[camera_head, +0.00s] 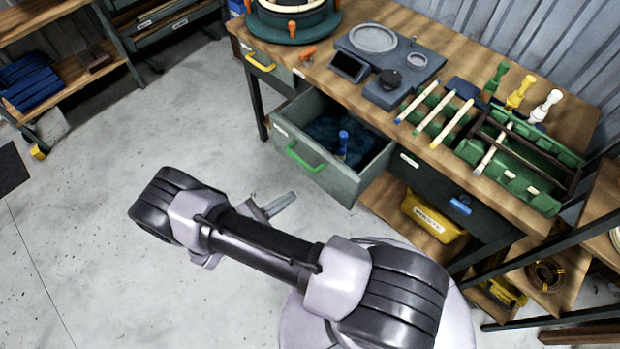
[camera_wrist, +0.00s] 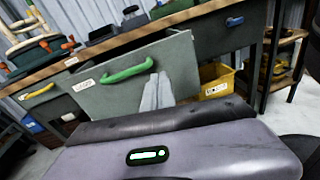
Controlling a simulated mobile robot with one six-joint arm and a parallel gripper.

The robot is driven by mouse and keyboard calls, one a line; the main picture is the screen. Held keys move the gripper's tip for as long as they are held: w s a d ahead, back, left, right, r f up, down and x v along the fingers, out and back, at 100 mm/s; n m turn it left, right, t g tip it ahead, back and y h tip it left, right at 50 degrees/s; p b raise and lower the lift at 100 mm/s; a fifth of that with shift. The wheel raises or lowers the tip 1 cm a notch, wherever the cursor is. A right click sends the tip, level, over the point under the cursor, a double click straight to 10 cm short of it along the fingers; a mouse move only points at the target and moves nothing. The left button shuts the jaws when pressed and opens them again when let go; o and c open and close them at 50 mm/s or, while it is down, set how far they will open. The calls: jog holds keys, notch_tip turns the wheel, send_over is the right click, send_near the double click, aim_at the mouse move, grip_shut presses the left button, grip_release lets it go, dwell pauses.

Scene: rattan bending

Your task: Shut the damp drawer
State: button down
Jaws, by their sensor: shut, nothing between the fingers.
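The damp drawer (camera_head: 330,178), grey-green with a green handle (camera_head: 305,158), stands pulled out from under the workbench. Dark blue material and a small blue object (camera_head: 343,142) lie inside it. In the wrist view the drawer front (camera_wrist: 183,60) and green handle (camera_wrist: 127,72) face me, with a label at its left. My gripper (camera_head: 292,197) is shut and empty, below and in front of the drawer in the head view. In the wrist view its fingertips (camera_wrist: 157,80) overlap the drawer front, right of the handle. I cannot tell whether they touch it.
A closed drawer with a yellow handle (camera_head: 260,62) is at left, one with a blue handle (camera_head: 460,205) at right. A yellow bin (camera_head: 432,217) sits below.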

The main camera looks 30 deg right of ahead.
aim_at(329, 174)
notch_tip(329, 174, down, 4)
jog(key=s+n+t, duration=0.2)
jog(key=n+t, duration=0.1)
jog(key=b+x, duration=0.2)
jog(key=x, duration=1.2)
jog(key=shift+w+f+b, duration=0.1)
jog(key=shift+f+b, duration=0.05)
jog(key=shift+b, duration=0.25)
jog(key=shift+d, duration=0.15)
